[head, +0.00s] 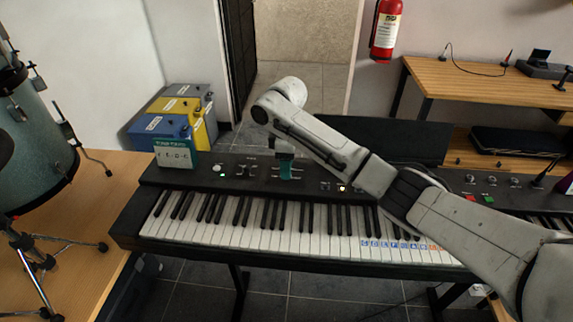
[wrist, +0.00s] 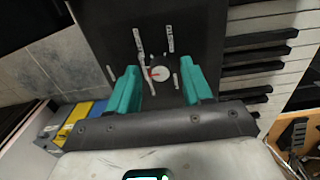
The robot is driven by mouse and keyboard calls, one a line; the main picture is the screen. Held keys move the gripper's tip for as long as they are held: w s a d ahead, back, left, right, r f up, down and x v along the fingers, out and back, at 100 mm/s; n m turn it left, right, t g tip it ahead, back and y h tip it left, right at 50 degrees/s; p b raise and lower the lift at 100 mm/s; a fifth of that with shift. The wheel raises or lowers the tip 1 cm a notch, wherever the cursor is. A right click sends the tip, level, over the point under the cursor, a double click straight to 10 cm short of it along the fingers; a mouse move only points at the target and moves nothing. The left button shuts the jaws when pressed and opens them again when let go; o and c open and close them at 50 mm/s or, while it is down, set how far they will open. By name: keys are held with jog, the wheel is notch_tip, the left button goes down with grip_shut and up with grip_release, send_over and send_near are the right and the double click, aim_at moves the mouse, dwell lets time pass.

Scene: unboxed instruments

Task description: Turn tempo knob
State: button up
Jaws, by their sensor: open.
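The keyboard (head: 205,172) stands on a black stand, with knobs and small lights along its dark top panel. My gripper (wrist: 159,66) is open, with one teal finger on each side of the knob and clear gaps to both. In the head view my gripper (head: 287,172) points down over the panel and hides the part beneath it. Whether the fingertips reach the panel is unclear.
Another white knob (head: 218,169) lies left along the panel. A green and white card (head: 174,157) stands at the panel's left end. Blue, yellow and grey boxes (head: 180,115) are behind. A drum (head: 40,140) is at left, a second keyboard (head: 500,190) at right.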

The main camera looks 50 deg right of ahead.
jog(key=shift+f, duration=0.15)
grip_shut()
dwell(0.4)
